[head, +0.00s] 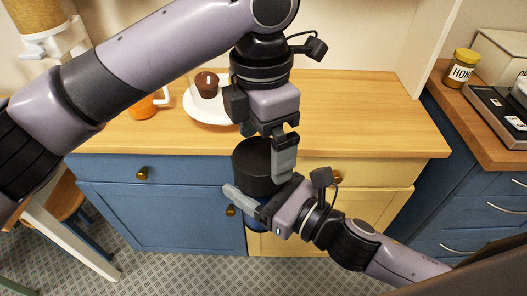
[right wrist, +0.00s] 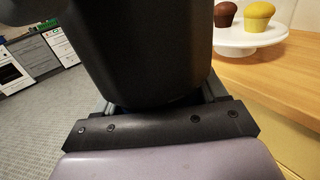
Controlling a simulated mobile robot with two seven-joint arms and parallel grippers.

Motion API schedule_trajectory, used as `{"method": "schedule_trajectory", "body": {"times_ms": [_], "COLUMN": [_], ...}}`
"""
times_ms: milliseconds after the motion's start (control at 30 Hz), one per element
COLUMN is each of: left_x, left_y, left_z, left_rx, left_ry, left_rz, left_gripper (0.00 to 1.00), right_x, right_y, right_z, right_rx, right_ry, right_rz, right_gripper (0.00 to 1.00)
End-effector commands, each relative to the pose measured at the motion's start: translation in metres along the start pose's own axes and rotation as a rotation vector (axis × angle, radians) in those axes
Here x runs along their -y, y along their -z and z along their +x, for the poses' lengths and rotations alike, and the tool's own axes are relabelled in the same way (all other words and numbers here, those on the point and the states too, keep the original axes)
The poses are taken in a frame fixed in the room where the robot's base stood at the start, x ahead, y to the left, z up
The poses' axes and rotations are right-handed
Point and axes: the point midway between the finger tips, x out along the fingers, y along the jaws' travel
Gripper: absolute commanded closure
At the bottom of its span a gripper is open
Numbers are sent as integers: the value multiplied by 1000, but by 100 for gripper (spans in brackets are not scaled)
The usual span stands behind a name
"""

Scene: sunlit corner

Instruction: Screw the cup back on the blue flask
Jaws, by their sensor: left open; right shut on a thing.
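The black cup (head: 254,172) is upright in the head view, beyond the counter's front edge. Directly below it a little of the blue flask (head: 257,213) shows. The cup is over the flask's top; whether it is seated or threaded I cannot tell. My right gripper (head: 258,200) is shut on the flask from the right, low down. My left gripper (head: 267,152) points down from above, open, with its fingers on either side of the cup; the far finger is partly hidden. A big dark body, likely the cup (right wrist: 155,50), fills the middle of the right wrist view.
The wooden counter (head: 350,120) has clear room on the right. A white cake stand (head: 205,112) with a brown muffin (head: 206,84) and an orange mug (head: 143,108) stand behind my left arm. A honey jar (head: 461,67) stands at the far right.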

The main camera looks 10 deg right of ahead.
Motion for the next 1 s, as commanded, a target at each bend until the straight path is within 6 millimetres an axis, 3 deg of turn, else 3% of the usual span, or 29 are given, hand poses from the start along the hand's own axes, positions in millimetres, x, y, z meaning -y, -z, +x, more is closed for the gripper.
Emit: {"method": "schedule_trajectory", "body": {"times_ms": [467,667,1000], "left_x": [0,-1,-1], "left_y": [0,0,1], "left_z": [-6,-8,-13], "left_rx": [-1,1,5], "left_ry": [-1,-10,-16], "left_rz": [-48,-281,-824], "left_gripper": [0,0,0], "right_x": [0,0,0], "right_y": [-2,-2,-2], "right_z": [0,0,0], "right_rx": [6,6,6], "right_ry": [-1,-1,-1], "right_rz": [-1,-1,-1], "right_gripper": [100,100,100]}}
